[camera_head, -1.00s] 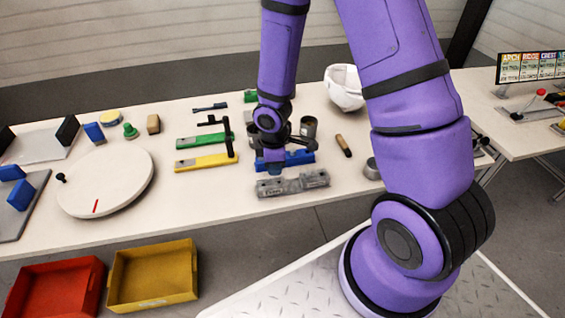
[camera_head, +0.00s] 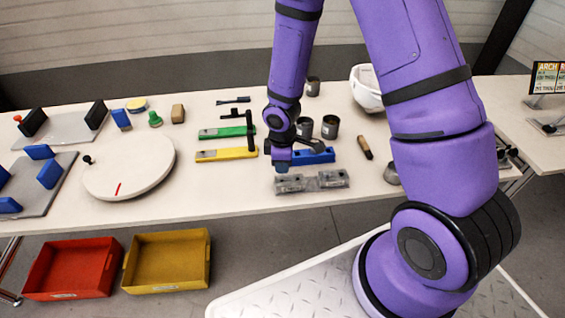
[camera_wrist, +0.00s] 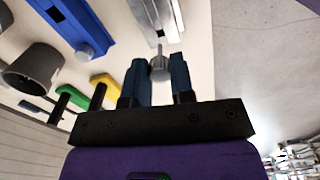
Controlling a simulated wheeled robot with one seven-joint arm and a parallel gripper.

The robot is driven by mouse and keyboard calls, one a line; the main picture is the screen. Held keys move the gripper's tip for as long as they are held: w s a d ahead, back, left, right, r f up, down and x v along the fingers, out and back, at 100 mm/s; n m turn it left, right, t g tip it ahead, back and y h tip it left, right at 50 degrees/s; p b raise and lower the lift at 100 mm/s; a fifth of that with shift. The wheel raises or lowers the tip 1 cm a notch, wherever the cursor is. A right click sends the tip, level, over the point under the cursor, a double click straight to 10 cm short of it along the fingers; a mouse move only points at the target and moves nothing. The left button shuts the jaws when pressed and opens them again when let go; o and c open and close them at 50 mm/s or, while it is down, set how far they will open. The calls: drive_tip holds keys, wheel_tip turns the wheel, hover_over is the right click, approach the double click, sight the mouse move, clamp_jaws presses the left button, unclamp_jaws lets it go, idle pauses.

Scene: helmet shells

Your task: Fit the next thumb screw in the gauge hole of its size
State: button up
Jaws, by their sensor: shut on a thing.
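My gripper (camera_wrist: 160,82) has its blue fingers closed on a grey thumb screw (camera_wrist: 160,67); the round head shows between the fingertips and the thin shank points toward the grey gauge block (camera_wrist: 178,22). In the head view my gripper (camera_head: 282,165) is just above the left end of the gauge block (camera_head: 333,179), and the screw is hidden there. Whether the shank touches the gauge cannot be told. A blue block (camera_head: 318,156) lies behind the gauge; in the wrist view the blue block (camera_wrist: 62,18) has a grey round knob (camera_wrist: 85,50) at its end.
Yellow (camera_head: 225,154) and green (camera_head: 222,132) bars with black uprights lie left of my gripper. Dark cups (camera_head: 330,127) stand behind the blue block. A white turntable (camera_head: 140,165) is farther left. Red (camera_head: 70,270) and yellow (camera_head: 165,260) bins are below the table's front edge.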

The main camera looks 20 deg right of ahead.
drive_tip(key=shift+f, duration=2.7)
idle(2.4)
drive_tip(key=o, duration=0.9)
drive_tip(key=shift+o, duration=0.2)
wheel_tip(320, 180, up, 11)
drive_tip(key=shift+s+f, duration=0.1)
idle(0.4)
